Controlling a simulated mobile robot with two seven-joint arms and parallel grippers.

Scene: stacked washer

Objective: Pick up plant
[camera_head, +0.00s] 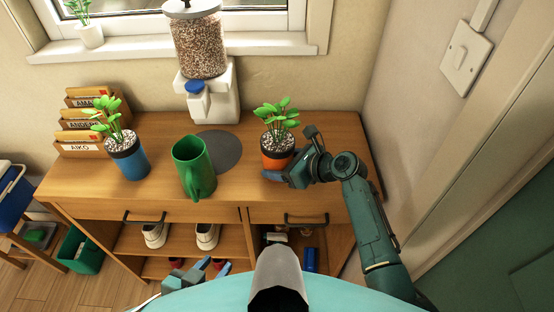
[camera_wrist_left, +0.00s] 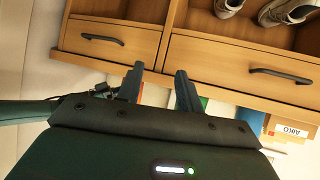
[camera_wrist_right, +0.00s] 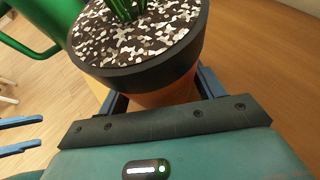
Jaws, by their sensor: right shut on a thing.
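A leafy green plant in an orange pot with a dark rim (camera_head: 277,150) is at the right part of the wooden cabinet top. My right gripper (camera_head: 281,176) is shut on this pot from the front right. In the right wrist view its fingers lie on either side of the orange pot (camera_wrist_right: 165,92), below the dark rim. The pot looks upright; its base is hidden, so I cannot tell whether it touches the top. A second plant in a blue pot (camera_head: 129,162) stands at the left. My left gripper (camera_head: 217,267) is open and empty, low before the cabinet.
A green mug (camera_head: 191,168) stands between the plants, beside a grey round mat (camera_head: 220,150). A dispenser (camera_head: 203,60) and letter holders (camera_head: 84,149) stand at the back. The wall is close on the right. Shoes (camera_head: 206,235) sit on the shelf below.

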